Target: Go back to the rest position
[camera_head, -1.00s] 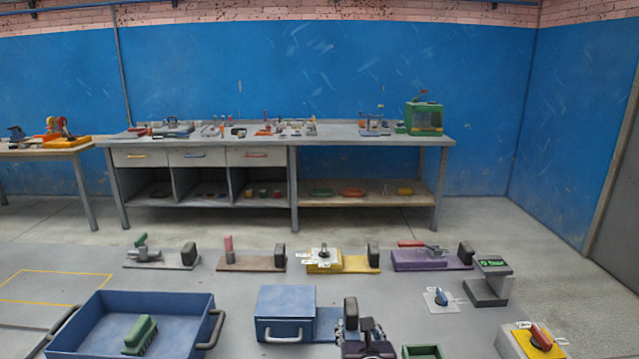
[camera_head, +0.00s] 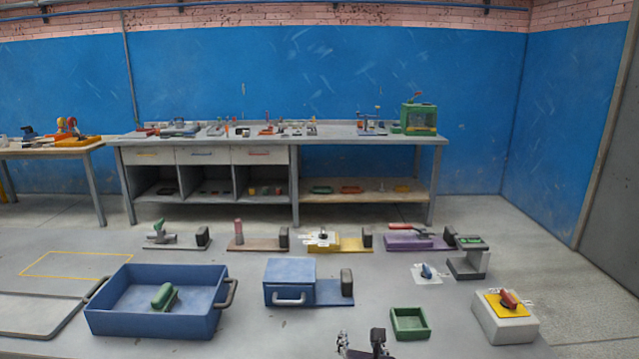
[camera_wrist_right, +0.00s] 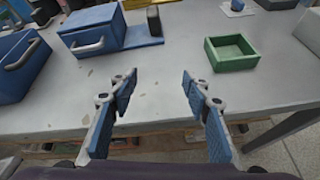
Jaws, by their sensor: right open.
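My right gripper (camera_head: 364,345) shows at the bottom edge of the head view, in front of the blue box. In the right wrist view my right gripper (camera_wrist_right: 158,88) has its two blue-padded fingers wide apart, with nothing between them. It is near the table's front edge, apart from the objects. My left gripper is not in view.
A blue box with a handle (camera_head: 290,282), a green tray (camera_head: 410,324) and a blue bin (camera_head: 150,322) holding a green object (camera_head: 165,296) stand on the grey table (camera_head: 250,340). Several fixtures line the back.

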